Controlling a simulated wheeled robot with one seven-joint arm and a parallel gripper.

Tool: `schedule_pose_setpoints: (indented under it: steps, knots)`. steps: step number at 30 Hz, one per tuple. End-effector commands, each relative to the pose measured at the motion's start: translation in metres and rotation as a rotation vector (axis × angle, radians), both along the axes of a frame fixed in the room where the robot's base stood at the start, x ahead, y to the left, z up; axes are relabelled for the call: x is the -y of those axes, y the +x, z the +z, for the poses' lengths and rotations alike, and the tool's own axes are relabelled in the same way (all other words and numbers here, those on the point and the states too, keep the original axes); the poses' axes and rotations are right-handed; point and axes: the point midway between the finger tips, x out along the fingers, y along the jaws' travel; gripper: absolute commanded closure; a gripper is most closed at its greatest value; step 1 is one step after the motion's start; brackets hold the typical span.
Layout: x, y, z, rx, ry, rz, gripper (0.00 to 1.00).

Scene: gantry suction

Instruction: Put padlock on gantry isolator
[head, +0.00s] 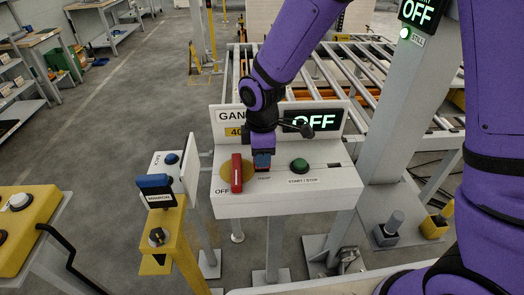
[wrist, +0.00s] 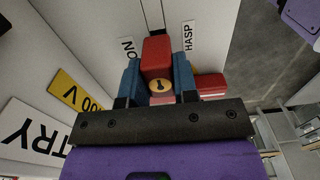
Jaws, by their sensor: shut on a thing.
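My gripper (head: 262,158) points down at the gantry control box, its blue fingers shut on a red padlock. In the wrist view the padlock (wrist: 156,50) sits between the fingers, with a brass keyhole facing the camera. It is over the HASP label (head: 264,179), just right of the isolator. The isolator's red handle (head: 237,172) stands upright on a yellow disc (head: 225,171), with OFF printed at lower left. Part of the red handle shows in the wrist view (wrist: 209,84).
A green START/STOP button (head: 299,165) is right of the hasp on the white box (head: 290,203). A display reading OFF (head: 313,122) stands behind it. A yellow MIRROR post (head: 161,225) and a blue-button box (head: 172,170) stand to the left. A roller conveyor (head: 350,65) lies behind.

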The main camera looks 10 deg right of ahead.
Motion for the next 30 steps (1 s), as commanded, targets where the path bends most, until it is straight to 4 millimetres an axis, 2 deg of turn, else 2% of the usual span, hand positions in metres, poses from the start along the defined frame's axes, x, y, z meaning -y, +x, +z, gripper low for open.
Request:
schedule_pose_setpoints:
  steps: [9, 10, 13, 23, 26, 30]
  knots:
    - [0.000, 0.000, -0.011, -0.002, -0.001, 0.000, 0.99]
    - [0.000, 0.000, -0.011, -0.001, 0.000, 0.000, 0.66]
    - [0.000, 0.000, -0.010, -0.001, 0.000, 0.000, 0.43]
    - [0.000, 0.000, -0.008, 0.000, 0.000, 0.000, 0.43]
    - [0.000, 0.001, 0.001, 0.002, 0.002, 0.000, 0.43]
    - [0.001, 0.001, 0.024, 0.003, 0.001, -0.001, 0.43]
